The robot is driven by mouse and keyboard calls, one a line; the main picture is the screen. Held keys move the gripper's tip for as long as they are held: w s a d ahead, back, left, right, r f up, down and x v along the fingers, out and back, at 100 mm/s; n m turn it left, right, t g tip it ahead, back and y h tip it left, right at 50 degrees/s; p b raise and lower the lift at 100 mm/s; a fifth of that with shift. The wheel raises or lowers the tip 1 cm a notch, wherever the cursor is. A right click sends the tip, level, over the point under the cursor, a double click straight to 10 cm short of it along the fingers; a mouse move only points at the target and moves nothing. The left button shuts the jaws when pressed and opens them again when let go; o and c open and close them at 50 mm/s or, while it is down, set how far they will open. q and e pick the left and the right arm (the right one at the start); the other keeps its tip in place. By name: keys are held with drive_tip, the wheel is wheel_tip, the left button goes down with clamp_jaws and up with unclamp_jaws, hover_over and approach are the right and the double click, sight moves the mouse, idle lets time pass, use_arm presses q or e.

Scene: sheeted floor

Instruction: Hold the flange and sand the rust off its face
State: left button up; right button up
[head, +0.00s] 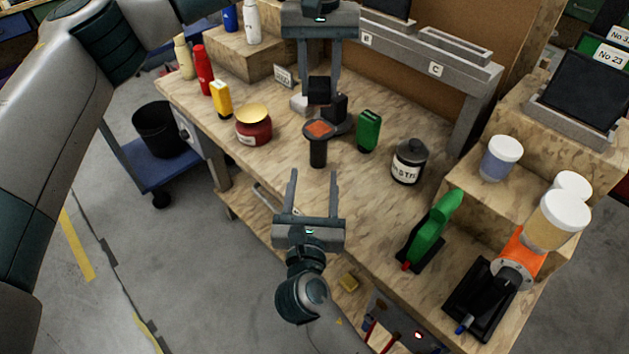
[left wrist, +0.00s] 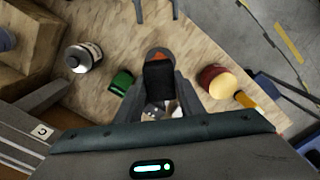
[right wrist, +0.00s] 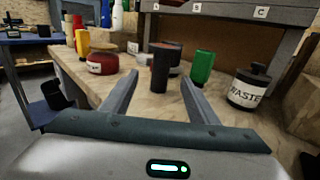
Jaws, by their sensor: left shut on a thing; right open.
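The flange (head: 319,129) is a dark disc with a rust-orange patch on its upward face. A black upright cylinder (head: 318,153) shows directly below it, near the middle of the bench. My left gripper (head: 321,92) comes from above, shut on a black block (head: 319,84) just behind the flange. In the left wrist view the block (left wrist: 159,76) sits between the fingers, beside the orange face (left wrist: 158,59). I cannot tell whether they touch. My right gripper (head: 313,178) is open and empty in front of the cylinder, which shows beyond its fingertips in the right wrist view (right wrist: 160,76).
A red jar (head: 253,128) and yellow bottle (head: 221,100) stand left on the bench. A green bottle (head: 369,132) and dark waste jar (head: 408,164) stand right. A green tool (head: 432,232) and orange-black tool (head: 486,287) are nearer right. Bare wood lies around the cylinder.

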sight(318, 149)
drive_tip(key=shift+d, duration=0.15)
drive_tip(key=shift+w, duration=0.2)
drive_tip(key=shift+w+d, duration=0.2)
drive_tip(key=shift+w, duration=2.75)
drive_tip(key=shift+w+d, duration=0.15)
drive_tip(key=shift+w, duration=2.75)
clamp_jaws()
